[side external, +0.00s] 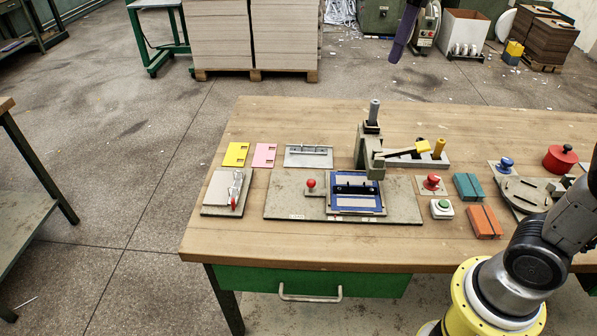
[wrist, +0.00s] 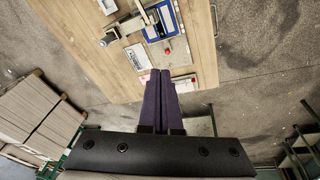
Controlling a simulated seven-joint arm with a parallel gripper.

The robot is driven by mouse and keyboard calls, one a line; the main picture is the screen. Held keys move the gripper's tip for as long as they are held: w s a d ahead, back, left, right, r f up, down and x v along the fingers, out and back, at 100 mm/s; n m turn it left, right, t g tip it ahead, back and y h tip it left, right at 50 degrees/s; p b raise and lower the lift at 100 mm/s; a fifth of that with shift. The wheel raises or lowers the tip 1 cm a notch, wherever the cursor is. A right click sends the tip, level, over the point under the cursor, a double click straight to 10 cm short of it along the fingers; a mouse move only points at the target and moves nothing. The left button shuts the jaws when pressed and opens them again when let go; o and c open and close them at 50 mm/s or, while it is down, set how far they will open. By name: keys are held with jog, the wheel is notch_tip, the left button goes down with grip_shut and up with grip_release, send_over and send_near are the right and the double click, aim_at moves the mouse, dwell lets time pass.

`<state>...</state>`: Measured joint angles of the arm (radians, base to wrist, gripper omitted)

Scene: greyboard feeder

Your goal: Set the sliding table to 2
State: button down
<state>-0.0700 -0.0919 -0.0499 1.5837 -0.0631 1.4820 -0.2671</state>
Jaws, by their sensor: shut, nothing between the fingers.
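The sliding table (side external: 356,202) appears to be the blue-framed plate under the grey hand press (side external: 369,150). It sits on a grey base board (side external: 410,205), with a red ball knob (side external: 311,184) to its left. Small white labels lie along the board's front edge, too small to read. In the wrist view the blue frame (wrist: 178,24) and red knob (wrist: 167,51) show beyond the fingertips. My gripper (side external: 394,60) is high above the floor behind the table, far from the knob. Its purple fingers (wrist: 160,72) are together and empty.
A board with a red-handled clamp (side external: 236,190) stands left. Yellow and pink cards (side external: 264,155) and a metal hinge plate (side external: 308,156) lie behind. The front edge is mostly clear.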

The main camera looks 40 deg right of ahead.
jog(key=w+a+f+n+g, duration=0.15)
jog(key=w+f, duration=0.25)
jog(key=w, duration=0.4)
jog(key=w+a+f+n+g, duration=0.1)
jog(key=w+a+f+g, duration=0.2)
jog(key=w, duration=0.6)
jog(key=w+a+f+h, duration=0.1)
jog(key=w+a+f, duration=0.2)
jog(key=f, duration=0.6)
jog(key=w+a+f, duration=0.2)
jog(key=w+f, duration=0.1)
jog(key=f, duration=0.6)
jog(key=shift+n+g, duration=0.25)
jog(key=shift+g, duration=0.2)
jog(key=x, duration=0.9)
jog(key=shift+s+d, duration=0.1)
jog(key=shift+s, duration=0.25)
jog(key=shift+s+d+f, duration=0.2)
jog(key=shift+s+d, duration=0.3)
jog(key=shift+s, duration=0.3)
jog(key=shift+s+d+f, duration=0.25)
jog(key=shift+s+d, duration=0.3)
jog(key=shift+s, duration=0.25)
